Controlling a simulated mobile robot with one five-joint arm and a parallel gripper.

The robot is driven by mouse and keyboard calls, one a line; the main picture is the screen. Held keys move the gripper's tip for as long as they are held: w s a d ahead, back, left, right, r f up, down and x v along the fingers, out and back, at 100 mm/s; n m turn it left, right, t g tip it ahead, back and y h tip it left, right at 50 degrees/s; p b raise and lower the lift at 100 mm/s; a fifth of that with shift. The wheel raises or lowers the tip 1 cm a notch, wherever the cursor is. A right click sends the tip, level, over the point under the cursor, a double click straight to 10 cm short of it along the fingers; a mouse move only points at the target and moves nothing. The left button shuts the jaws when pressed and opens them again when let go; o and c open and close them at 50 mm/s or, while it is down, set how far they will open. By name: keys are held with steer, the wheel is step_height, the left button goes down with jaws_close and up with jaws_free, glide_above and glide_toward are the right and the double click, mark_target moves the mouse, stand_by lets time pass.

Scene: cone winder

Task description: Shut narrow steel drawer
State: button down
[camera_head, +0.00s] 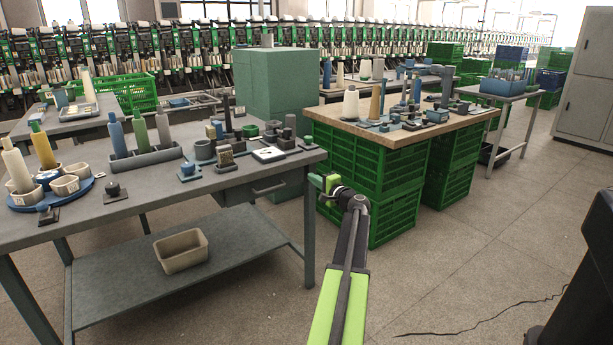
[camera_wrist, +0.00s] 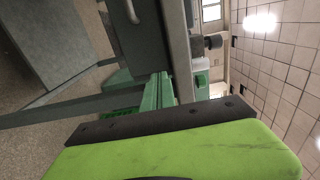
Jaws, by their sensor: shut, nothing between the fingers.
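The grey steel drawer (camera_head: 252,191) hangs under the right end of the left grey table, with a bar handle on its front. I cannot tell how far it stands out. In the wrist view, part of the drawer front (camera_wrist: 152,30) and its handle show at the top, turned sideways. My gripper (camera_head: 320,181) is shut and empty, to the right of the drawer and just off the table's right corner. No contact with the drawer is visible. In the wrist view, a green and black part of my gripper fills the bottom.
The grey table (camera_head: 130,212) carries several bobbins, trays and small blocks close above the drawer. A beige bin (camera_head: 181,251) sits on its lower shelf. Green crates (camera_head: 375,180) under a wooden-topped table stand right behind my gripper. Floor in front is clear, with a cable at right.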

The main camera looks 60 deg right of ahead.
steer(key=v, duration=0.8)
steer(key=shift+w+a+f, duration=0.15)
